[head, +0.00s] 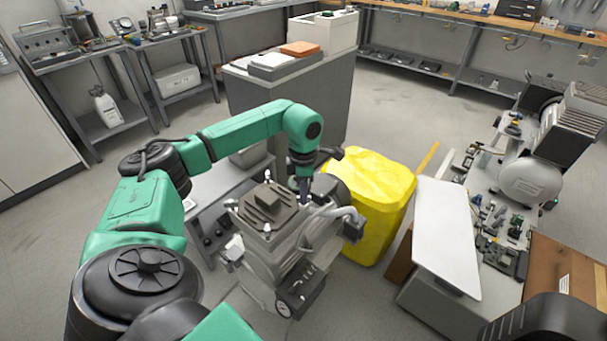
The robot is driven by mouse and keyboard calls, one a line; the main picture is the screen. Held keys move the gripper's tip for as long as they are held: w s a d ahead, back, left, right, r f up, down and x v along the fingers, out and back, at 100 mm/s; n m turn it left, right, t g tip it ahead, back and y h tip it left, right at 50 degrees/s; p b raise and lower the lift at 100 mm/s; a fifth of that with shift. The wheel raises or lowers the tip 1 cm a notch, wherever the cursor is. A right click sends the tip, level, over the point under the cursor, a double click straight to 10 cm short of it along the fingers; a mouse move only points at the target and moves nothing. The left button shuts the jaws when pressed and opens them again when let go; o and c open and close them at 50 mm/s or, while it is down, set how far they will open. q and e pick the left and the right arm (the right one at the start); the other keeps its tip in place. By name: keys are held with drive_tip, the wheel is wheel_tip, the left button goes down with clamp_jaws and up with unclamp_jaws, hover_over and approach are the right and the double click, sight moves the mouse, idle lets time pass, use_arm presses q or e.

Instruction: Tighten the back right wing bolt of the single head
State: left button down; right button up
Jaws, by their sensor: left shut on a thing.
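The single head (266,203) is a dark, stepped, finned block on top of a grey compressor (285,262). Small light wing bolts stand around it; one shows at its back (267,177) and another at its left edge (238,203). My left gripper (303,187) reaches down from the green arm at the head's back right corner. It is shut on the back right wing bolt, which the fingers mostly hide. My right gripper is not in view.
A grey cabinet (330,95) is behind. A white panel (447,235) and a cluttered bench with a large compressor (560,140) are to the right. Open floor lies at the back.

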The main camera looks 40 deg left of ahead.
use_arm(q)
drive_tip(key=shift+w+r, duration=0.1)
drive_tip(key=c, duration=0.9)
unclamp_jaws()
wheel_tip(320, 180, up, 14)
drive_tip(key=shift+r, duration=0.25)
